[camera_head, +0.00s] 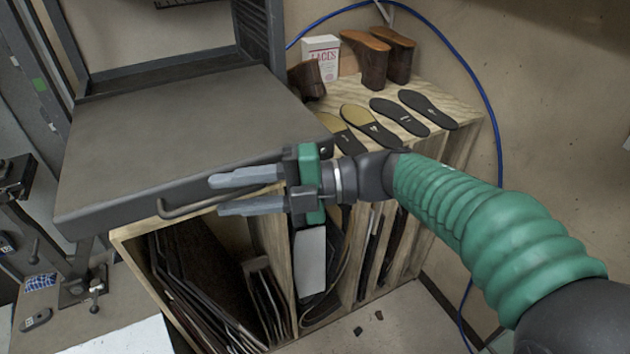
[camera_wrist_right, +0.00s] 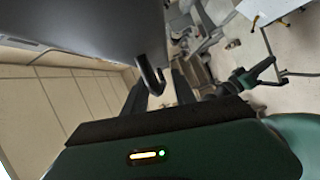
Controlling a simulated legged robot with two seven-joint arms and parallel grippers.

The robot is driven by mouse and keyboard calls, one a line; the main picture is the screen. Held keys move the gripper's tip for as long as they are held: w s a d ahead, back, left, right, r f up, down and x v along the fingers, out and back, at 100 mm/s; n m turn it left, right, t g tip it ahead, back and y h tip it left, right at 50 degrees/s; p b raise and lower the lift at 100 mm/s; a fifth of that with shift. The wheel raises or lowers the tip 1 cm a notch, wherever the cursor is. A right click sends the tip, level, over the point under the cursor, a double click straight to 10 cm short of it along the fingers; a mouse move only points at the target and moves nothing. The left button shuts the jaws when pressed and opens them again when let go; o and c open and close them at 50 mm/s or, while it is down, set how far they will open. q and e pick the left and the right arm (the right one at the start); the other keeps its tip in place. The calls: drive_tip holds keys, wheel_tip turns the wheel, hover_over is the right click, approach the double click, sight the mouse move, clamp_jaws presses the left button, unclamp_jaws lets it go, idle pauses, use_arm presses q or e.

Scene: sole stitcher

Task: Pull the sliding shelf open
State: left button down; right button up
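The sliding shelf (camera_head: 180,130) is a wide dark grey slab with a bent bar handle (camera_head: 178,210) along its front edge. My right gripper (camera_head: 217,196) comes in from the right, in front of that edge, its two grey fingers pointing left along the handle. The fingers are apart and cover part of the handle. In the right wrist view, the shelf (camera_wrist_right: 105,35) is above, and the handle's curved end (camera_wrist_right: 150,78) hangs at the gap between the spread fingers. I cannot tell whether they touch it.
A wooden rack (camera_head: 278,240) with several slots stands below and right of the shelf. On its top lie several soles (camera_head: 400,115), brown heeled shoe forms (camera_head: 375,60) and a white laces box (camera_head: 322,55). A blue cable (camera_head: 490,110) runs along the wall.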

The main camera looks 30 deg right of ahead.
drive_tip(key=b+v, duration=0.3)
drive_tip(key=v, duration=1.2)
drive_tip(key=shift+d, duration=0.2)
drive_tip(key=shift+f, duration=0.1)
drive_tip(key=shift+f+b, duration=0.1)
drive_tip(key=shift+b, duration=0.2)
